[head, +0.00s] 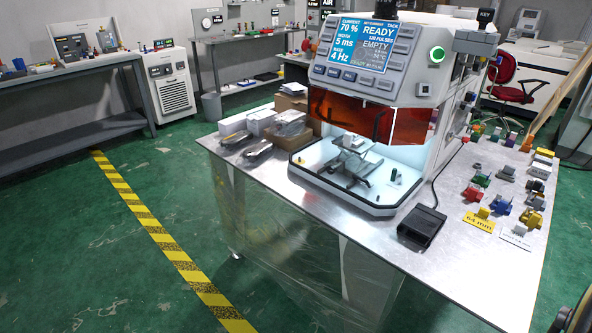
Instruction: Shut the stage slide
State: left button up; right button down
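The bench machine (372,65) stands on the metal table, with a lit work chamber open at the front below an orange shield (352,115). Its screen (357,44) reads READY and EMPTY, with 70 %, 5 ms and 4 Hz. The grey stage (354,160) is inside the chamber, on a pale floor with a dark front rim (345,199). How far its slide is drawn out is too small to tell. Neither of my grippers is in view.
A black pedal-like box (422,228) sits before the machine on the table (480,268). Several coloured fixtures (501,207) and tags, one reading 64 mm (479,222), lie to the right. Boxes (262,121) and grey parts stand left. Green floor at left is open.

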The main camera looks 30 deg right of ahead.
aim_at(353, 166)
jog(key=u, duration=0.15)
jog(key=i, duration=0.65)
jog(key=z, duration=0.65)
jog(key=i, duration=0.4)
jog(key=z, duration=0.5)
